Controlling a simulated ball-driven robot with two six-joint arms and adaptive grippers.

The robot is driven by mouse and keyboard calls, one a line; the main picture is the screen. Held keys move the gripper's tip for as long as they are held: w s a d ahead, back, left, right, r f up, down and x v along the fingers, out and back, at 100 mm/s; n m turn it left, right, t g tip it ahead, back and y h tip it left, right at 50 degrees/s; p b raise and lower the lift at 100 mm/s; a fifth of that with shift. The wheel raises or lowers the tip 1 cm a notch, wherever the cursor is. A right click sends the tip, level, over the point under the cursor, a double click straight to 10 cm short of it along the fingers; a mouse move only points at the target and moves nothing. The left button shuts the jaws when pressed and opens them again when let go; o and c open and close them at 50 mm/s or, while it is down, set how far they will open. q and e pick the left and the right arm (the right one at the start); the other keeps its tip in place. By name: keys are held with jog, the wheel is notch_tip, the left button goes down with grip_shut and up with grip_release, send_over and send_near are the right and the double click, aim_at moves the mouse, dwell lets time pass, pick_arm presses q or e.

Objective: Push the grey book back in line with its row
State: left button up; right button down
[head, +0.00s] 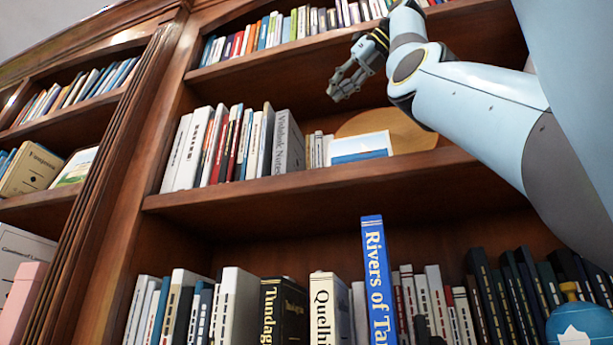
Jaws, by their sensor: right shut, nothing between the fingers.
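The grey book (289,143), with "Wildlife Notes" running down its spine, stands upright at the right end of a row of books (215,150) on the middle shelf. From this low angle I cannot tell how far its spine is from the line of its neighbours. My right gripper (338,93) is shut and empty. It appears above and to the right of the grey book, apart from it in the picture, with its fingers pointing down and left. My left gripper is not in view.
Right of the grey book are small pale books (318,150), a picture card (360,148) and a round wooden plate (395,130). A blue book (378,280) stands tall in the lower row. A blue rounded object (580,322) is at bottom right.

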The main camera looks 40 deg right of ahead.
jog(key=r+p+x, duration=0.2)
jog(key=p+x, duration=0.2)
jog(key=x, duration=0.7)
jog(key=shift+w, duration=0.7)
